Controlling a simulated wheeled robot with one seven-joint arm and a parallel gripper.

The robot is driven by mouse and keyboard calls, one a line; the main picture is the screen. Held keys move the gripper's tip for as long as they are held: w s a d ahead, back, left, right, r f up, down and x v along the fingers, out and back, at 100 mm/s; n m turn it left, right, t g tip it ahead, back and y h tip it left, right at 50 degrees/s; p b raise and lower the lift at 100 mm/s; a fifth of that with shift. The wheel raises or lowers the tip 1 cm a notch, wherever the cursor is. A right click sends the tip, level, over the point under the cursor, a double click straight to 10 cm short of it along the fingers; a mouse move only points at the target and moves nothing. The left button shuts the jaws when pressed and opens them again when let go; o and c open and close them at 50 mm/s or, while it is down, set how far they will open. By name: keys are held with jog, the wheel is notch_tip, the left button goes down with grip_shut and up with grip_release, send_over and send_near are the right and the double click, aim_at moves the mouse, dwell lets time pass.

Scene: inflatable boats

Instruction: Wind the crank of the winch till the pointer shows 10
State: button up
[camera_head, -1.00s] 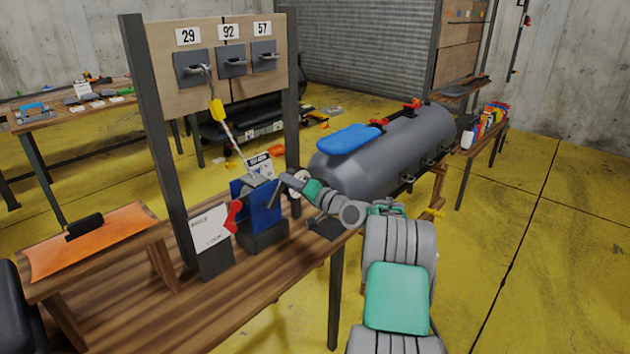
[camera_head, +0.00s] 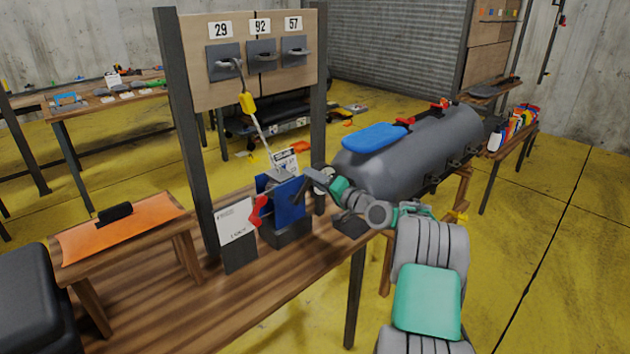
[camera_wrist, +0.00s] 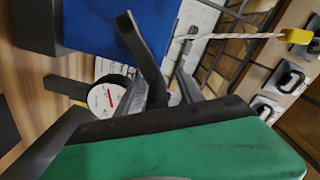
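The winch (camera_head: 288,203) has a blue body and stands on the wooden bench, with a red part (camera_head: 260,210) on its left. A rope with a yellow piece (camera_head: 247,104) runs up from it to the board. A round white dial (camera_wrist: 106,96) with a red mark shows in the wrist view; its numbers are too small to read. My gripper (camera_head: 308,186) is at the right side of the winch, close to the blue body and dial. In the wrist view its dark fingers (camera_wrist: 160,60) reach past the blue body. I cannot make out the crank clearly or any grip on it.
A white card (camera_head: 236,222) stands left of the winch. Behind is a board with cleats numbered 29, 92 and 57 (camera_head: 260,60). A grey inflatable tube (camera_head: 400,160) with a blue pad lies to the right. An orange-topped stand (camera_head: 125,232) is at the left.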

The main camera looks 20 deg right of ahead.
jog(key=shift+d, duration=0.2)
jog(key=shift+s+f, duration=0.1)
jog(key=shift+s, duration=0.1)
jog(key=b+v, duration=0.1)
jog(key=v, duration=0.6)
jog(key=shift+s, duration=0.2)
jog(key=shift+d, duration=0.1)
